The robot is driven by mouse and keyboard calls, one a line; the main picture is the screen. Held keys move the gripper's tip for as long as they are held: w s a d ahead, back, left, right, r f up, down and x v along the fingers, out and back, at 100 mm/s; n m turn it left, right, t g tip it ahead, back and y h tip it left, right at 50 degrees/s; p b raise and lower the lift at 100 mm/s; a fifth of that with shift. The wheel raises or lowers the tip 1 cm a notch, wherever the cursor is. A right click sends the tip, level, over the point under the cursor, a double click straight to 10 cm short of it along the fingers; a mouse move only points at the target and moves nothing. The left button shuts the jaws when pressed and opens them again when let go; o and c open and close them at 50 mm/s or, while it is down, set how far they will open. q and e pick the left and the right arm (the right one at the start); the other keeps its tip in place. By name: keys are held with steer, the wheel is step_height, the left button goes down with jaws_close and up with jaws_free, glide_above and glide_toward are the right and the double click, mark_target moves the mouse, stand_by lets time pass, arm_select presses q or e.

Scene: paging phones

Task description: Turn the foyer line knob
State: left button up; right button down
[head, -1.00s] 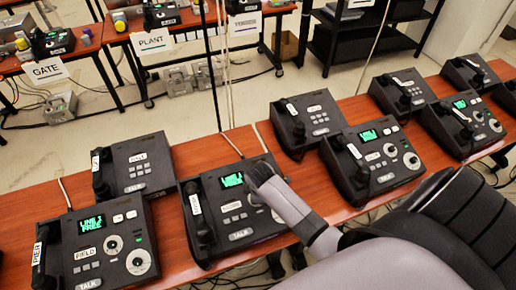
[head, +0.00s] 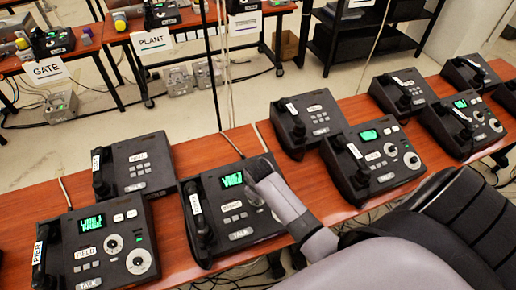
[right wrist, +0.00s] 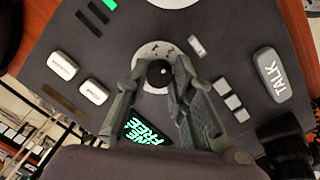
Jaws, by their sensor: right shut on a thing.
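A dark desk phone (head: 217,235) stands at the middle front of the wooden table, with a green lit screen and a handset on its left side. In the right wrist view my right gripper (right wrist: 160,78) is shut around a small dark knob (right wrist: 157,73) in a pale marked dial. The phone's screen below reads "LINE 1 FREE". My left gripper is not in view.
A similar phone labelled FIELD (head: 108,246) stands to the left, and another with a dial (head: 372,160) to the right. Smaller phones (head: 133,166) stand behind. Tables with PLANT and GATE signs are at the back.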

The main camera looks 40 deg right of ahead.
stand_by(0.4)
steer(key=c, duration=1.4)
jaws_free()
steer(key=shift+r, duration=0.1)
steer(key=v, duration=1.1)
steer(key=shift+r, duration=0.4)
steer(key=shift+s+a, duration=0.2)
